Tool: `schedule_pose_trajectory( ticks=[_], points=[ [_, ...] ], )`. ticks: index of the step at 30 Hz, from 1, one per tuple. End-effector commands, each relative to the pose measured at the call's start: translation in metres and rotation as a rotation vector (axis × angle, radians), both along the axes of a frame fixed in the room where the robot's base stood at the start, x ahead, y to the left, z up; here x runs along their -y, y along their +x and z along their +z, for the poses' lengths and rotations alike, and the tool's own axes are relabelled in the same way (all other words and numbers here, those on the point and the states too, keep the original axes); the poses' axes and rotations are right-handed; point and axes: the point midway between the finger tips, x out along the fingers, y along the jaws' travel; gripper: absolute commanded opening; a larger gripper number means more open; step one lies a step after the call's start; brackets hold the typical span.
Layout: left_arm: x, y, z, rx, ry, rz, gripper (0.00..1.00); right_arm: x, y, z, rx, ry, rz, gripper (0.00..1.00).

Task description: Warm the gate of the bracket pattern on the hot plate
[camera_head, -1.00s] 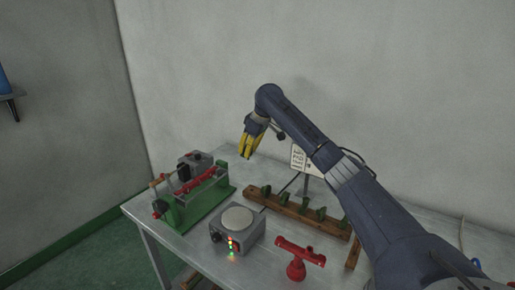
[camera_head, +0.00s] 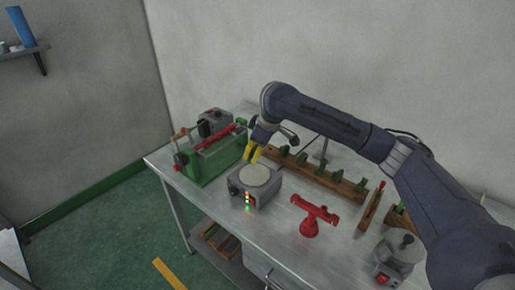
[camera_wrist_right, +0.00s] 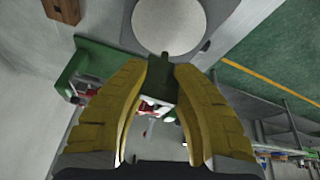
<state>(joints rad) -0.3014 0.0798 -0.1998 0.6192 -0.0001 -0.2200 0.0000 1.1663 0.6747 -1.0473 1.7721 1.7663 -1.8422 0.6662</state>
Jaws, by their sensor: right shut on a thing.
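The hot plate (camera_head: 255,177) is a grey box with a pale round top and small lit lamps on its front. My right gripper (camera_head: 252,154) has yellow fingers and is just behind the round top, pointing down. In the right wrist view the gripper (camera_wrist_right: 160,98) is shut on a dark green piece, seemingly the bracket pattern (camera_wrist_right: 159,74). Its far end overlaps the near edge of the hot plate's pale disc (camera_wrist_right: 170,22). I cannot tell whether it touches. The held piece is not clear in the head view. My left gripper is not in view.
A green machine (camera_head: 213,157) with red parts stands left of the hot plate. A wooden rack (camera_head: 325,178) with several green pieces lies behind and right. A red stand (camera_head: 312,215) is at front right, and a grey pot-like device (camera_head: 398,258) stands further right.

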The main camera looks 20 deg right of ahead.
Motion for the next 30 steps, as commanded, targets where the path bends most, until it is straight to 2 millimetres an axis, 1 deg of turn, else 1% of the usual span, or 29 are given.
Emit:
schedule_pose_trajectory(
  ticks=[6, 15, 30],
  points=[
    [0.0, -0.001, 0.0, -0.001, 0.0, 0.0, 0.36, 0.001, 0.0, -0.018, -0.002, -0.001, -0.001, 0.0],
    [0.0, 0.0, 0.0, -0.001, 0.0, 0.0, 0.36, 0.001, 0.0, -0.034, -0.001, 0.0, -0.001, 0.0],
    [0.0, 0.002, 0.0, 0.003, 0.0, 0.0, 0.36, 0.001, 0.0, -0.038, 0.0, 0.0, -0.001, 0.0]
  ],
)
